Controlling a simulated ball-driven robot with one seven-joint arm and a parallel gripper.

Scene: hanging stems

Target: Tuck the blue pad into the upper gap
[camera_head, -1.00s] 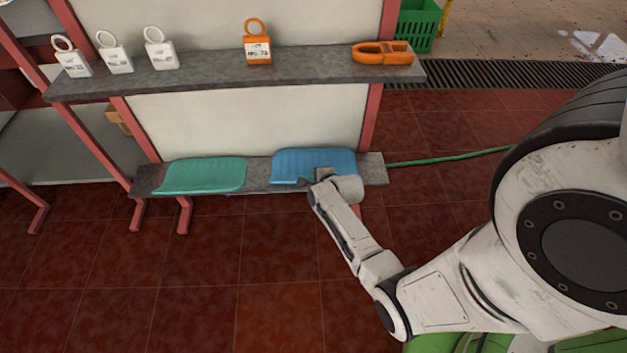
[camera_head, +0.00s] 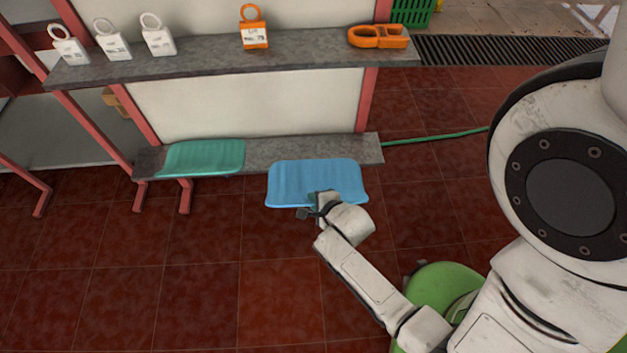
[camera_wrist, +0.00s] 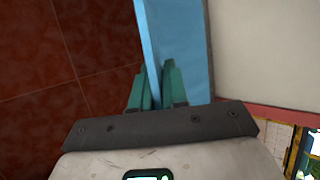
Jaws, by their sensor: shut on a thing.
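The blue pad (camera_head: 318,178) is a flat, ribbed rectangle with rounded corners, held in front of the lower shelf in the head view. My gripper (camera_head: 318,204) is shut on its near edge. In the wrist view the blue pad (camera_wrist: 178,50) stands between the green fingers of my gripper (camera_wrist: 158,85), seen nearly edge-on. A teal pad (camera_head: 203,157) lies on the left part of the lower shelf (camera_head: 262,152). The upper shelf (camera_head: 200,66) carries white tags and orange items. The open space between the two shelves shows a pale back panel (camera_head: 250,105).
Several white ringed tags (camera_head: 113,45) stand at the upper shelf's left. An orange tag (camera_head: 254,30) and an orange clamp-like piece (camera_head: 378,37) are farther right. Red posts (camera_head: 368,95) frame the rack. A green hose (camera_head: 435,137) runs rightward.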

